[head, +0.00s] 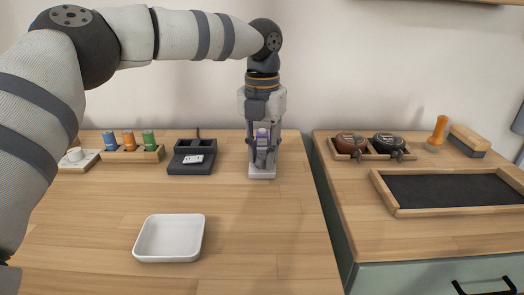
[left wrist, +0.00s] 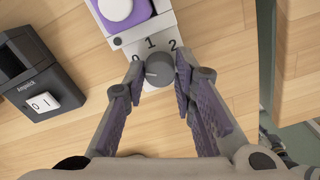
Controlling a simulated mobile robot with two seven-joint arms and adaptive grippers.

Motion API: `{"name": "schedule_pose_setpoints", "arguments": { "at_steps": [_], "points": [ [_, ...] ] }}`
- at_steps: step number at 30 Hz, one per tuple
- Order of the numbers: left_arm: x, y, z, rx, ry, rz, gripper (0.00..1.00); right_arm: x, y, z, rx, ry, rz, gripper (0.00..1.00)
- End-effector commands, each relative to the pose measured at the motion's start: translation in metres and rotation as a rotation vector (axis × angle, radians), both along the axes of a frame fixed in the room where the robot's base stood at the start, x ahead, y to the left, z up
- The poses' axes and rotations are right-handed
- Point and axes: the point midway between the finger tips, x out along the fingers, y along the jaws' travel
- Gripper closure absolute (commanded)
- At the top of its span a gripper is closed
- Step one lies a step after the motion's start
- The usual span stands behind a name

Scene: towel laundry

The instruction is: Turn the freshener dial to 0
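The freshener (head: 262,174) stands near the table's right back edge, with a white base and a purple and white part (left wrist: 122,12). In the left wrist view its grey round dial (left wrist: 160,68) has the numbers 0, 1 and 2 around its far side. A pale mark shows on the dial's left side; I cannot tell exactly which number it points at. My left gripper (head: 262,150) points down over the freshener. Its fingers (left wrist: 159,72) are apart, one on each side of the dial; contact is unclear.
Left of the freshener is a dark box with a white 0/1 switch (left wrist: 43,102). A white tray (head: 169,259) lies in front. A second counter (head: 440,240) stands right, across a gap.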

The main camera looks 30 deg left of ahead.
Motion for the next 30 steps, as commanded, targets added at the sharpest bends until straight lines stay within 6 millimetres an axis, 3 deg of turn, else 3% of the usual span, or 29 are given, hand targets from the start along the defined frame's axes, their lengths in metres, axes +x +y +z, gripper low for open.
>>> {"name": "schedule_pose_setpoints", "arguments": {
  "at_steps": [2, 12, 24, 30],
  "points": [
    [0.000, 0.000, -0.001, 0.000, 0.002, -0.001, 0.56, 0.000, 0.000, 0.000, 0.000, 0.001, 0.000, 0.60],
    [0.001, 0.000, 0.006, 0.001, -0.002, 0.000, 0.56, 0.000, 0.000, 0.000, 0.000, 0.000, 0.000, 0.60],
    [0.001, 0.000, 0.101, 0.001, -0.003, 0.001, 0.56, 0.000, 0.000, 0.000, 0.000, 0.000, 0.000, 0.60],
    [0.000, 0.000, 0.119, 0.000, 0.001, -0.001, 0.56, 0.000, 0.000, 0.000, 0.000, 0.000, 0.000, 0.60]
  ]
}}
